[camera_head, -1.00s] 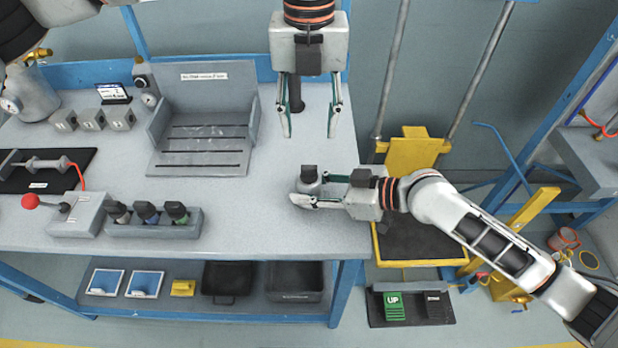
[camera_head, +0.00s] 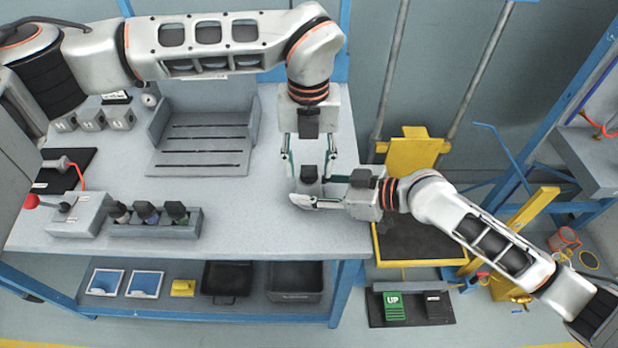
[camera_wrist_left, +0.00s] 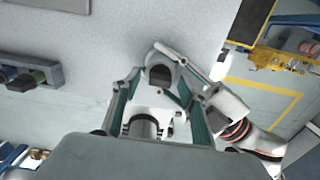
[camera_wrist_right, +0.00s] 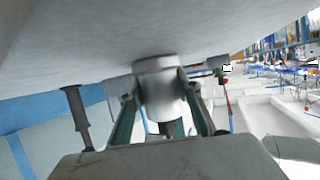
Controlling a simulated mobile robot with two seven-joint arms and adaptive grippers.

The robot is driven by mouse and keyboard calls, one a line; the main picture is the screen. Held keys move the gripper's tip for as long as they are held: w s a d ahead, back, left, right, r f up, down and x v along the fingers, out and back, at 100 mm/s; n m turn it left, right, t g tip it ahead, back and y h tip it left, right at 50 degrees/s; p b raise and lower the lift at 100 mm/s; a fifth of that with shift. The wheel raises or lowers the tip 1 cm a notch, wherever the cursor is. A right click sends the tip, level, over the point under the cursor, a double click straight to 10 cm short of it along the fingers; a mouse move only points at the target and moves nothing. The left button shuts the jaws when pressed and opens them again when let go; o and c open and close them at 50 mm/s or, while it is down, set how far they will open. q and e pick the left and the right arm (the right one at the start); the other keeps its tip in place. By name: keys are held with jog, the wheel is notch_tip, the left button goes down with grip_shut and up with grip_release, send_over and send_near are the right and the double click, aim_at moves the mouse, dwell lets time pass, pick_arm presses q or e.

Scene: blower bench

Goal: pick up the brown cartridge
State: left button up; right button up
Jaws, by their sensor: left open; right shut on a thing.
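A grey cylinder with a dark cap (camera_head: 309,181) is at the right end of the bench; I cannot tell whether the cap is brown or black. My right gripper (camera_head: 318,192) is shut on its body from the right. The cylinder also shows between the right fingers in the right wrist view (camera_wrist_right: 160,85). Its dark cap shows in the left wrist view (camera_wrist_left: 160,75). My left gripper (camera_head: 310,168) is open, pointing down, with its fingers on either side of the cylinder's top. I cannot tell whether they touch it.
A rack (camera_head: 150,227) at the bench front holds several capped bottles: dark, blue and green. A grey slotted tray (camera_head: 203,148) stands behind it. A box with a red knob (camera_head: 78,218) is at left. The bench surface between rack and cylinder is clear.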

pick_arm(q)
jog(key=shift+f, duration=0.1)
jog(key=c, duration=1.2)
pick_arm(e)
jog(key=shift+s+d+f, duration=0.1)
jog(key=shift+s+f, duration=0.1)
jog(key=shift+f, duration=0.4)
pick_arm(q)
notch_tip(320, 180, up, 10)
pick_arm(e)
jog(key=o, duration=1.3)
pick_arm(q)
jog(key=shift+w, duration=0.1)
pick_arm(e)
jog(key=shift+w+r, duration=0.15)
jog(key=shift+r, duration=0.05)
jog(key=shift+r, duration=0.2)
jog(key=v, duration=1.1)
jog(key=shift+d+r, duration=0.15)
jog(key=shift+d, duration=0.25)
